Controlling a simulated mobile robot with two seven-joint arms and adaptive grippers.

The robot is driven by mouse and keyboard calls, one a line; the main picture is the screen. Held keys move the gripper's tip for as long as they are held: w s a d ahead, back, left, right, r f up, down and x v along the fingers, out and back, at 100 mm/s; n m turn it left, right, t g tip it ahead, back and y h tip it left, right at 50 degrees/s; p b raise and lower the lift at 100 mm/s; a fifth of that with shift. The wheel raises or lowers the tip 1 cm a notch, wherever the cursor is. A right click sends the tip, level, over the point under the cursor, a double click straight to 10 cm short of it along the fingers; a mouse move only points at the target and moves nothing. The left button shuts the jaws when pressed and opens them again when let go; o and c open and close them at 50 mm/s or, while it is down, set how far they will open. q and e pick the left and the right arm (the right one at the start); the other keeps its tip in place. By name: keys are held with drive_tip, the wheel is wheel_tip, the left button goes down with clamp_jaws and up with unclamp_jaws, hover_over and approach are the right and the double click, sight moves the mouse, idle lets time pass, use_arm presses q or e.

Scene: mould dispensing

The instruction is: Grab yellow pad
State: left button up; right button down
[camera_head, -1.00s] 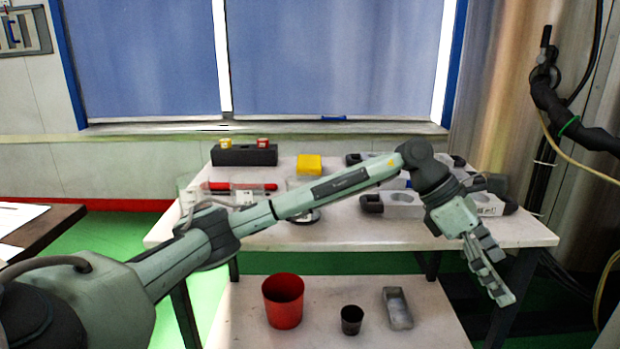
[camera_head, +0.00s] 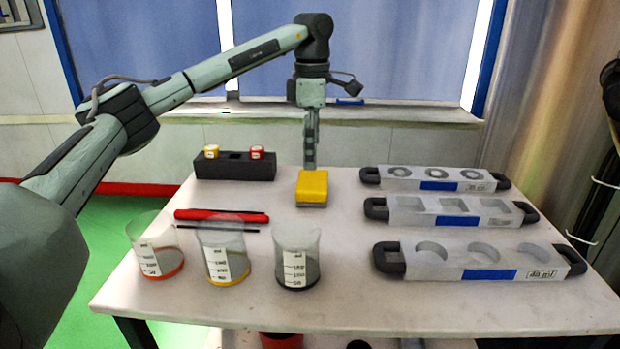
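The yellow pad (camera_head: 312,186) lies on the white table, with a grey layer under its yellow top. My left gripper (camera_head: 310,160) points straight down just behind and above the pad, with its fingers seen edge-on. Its tips are close to the pad's back edge, and I cannot tell whether they touch it. Nothing shows held in it. My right gripper is not in view.
Three clear beakers (camera_head: 222,254) stand front left, near red and dark sticks (camera_head: 215,215). A black holder (camera_head: 235,166) with red and yellow caps stands back left. Three grey moulds (camera_head: 470,262) with black handles line the right side. The table's middle is clear.

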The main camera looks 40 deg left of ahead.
sight(312, 179)
use_arm(q)
drive_tip(key=f, duration=0.6)
drive_tip(key=shift+s+d+f, duration=0.2)
drive_tip(key=shift+d+f, duration=0.05)
drive_tip(key=shift+f, duration=0.15)
drive_tip(key=c, duration=1)
drive_tip(key=shift+r, duration=0.1)
drive_tip(key=shift+c, duration=0.2)
